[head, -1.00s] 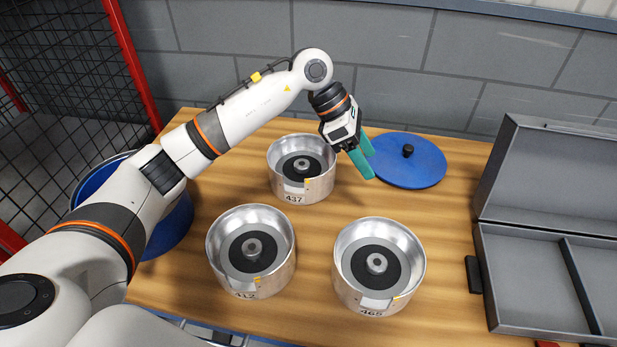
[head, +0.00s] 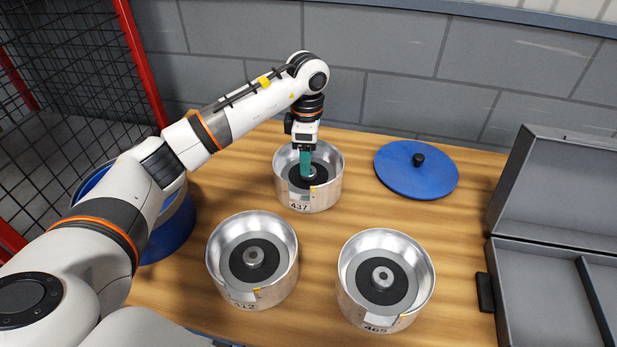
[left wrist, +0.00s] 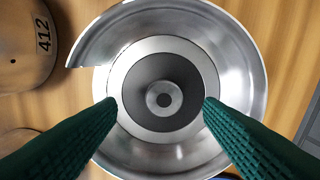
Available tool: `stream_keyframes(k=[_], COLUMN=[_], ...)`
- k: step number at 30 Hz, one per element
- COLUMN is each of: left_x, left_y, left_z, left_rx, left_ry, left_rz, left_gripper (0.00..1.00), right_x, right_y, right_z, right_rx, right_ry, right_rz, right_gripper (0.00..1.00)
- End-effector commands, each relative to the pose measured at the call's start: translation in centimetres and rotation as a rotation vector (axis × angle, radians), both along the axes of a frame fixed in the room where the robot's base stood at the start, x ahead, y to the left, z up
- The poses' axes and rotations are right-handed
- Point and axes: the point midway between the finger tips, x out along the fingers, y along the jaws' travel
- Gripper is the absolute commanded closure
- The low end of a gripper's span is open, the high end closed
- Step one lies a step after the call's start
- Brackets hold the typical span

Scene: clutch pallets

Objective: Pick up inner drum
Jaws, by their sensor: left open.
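Three silvery clutch drums stand on the wooden table, labelled 437 (head: 334,190), 412 (head: 286,276) and 465 (head: 425,291). Each is an open cup with a dark inner disc and a small central hub. My left gripper (head: 307,176) points down into drum 437 at the back. In the left wrist view, its green fingers (left wrist: 160,108) are open on either side of the dark inner drum (left wrist: 185,120) with its round hub. I cannot tell whether the fingertips touch it. My right gripper is not in view.
A blue round lid (head: 430,180) with a black knob lies right of drum 437. An open grey case (head: 545,260) stands at the right. A blue bin (head: 168,230) is at the left, beside a red-framed mesh fence (head: 65,85). A grey wall closes off the back.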

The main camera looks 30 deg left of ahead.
Motion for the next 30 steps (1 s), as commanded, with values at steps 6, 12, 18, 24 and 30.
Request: stream_keyframes(k=[6,12,18,24,30], left_x=[0.4,0.4,0.4,0.4,0.4], left_y=[0.0,-0.1,-0.1,-0.1,-0.1], left_z=[-3.1,-3.8,-3.8,-3.8,-3.8], left_rx=[-0.001,-0.002,-0.002,-0.002,-0.002], left_ry=[0.003,-0.001,-0.001,-0.001,-0.001], left_rz=[-0.001,-0.002,-0.002,-0.002,-0.002], left_gripper=[0.39,0.39,0.52,0.85,1.0], right_x=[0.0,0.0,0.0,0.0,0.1], right_y=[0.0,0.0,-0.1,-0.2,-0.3], right_z=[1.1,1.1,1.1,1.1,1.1], right_rx=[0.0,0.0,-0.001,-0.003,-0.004], right_ry=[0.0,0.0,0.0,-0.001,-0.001], right_rz=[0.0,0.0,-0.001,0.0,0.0], right_gripper=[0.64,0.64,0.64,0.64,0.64])
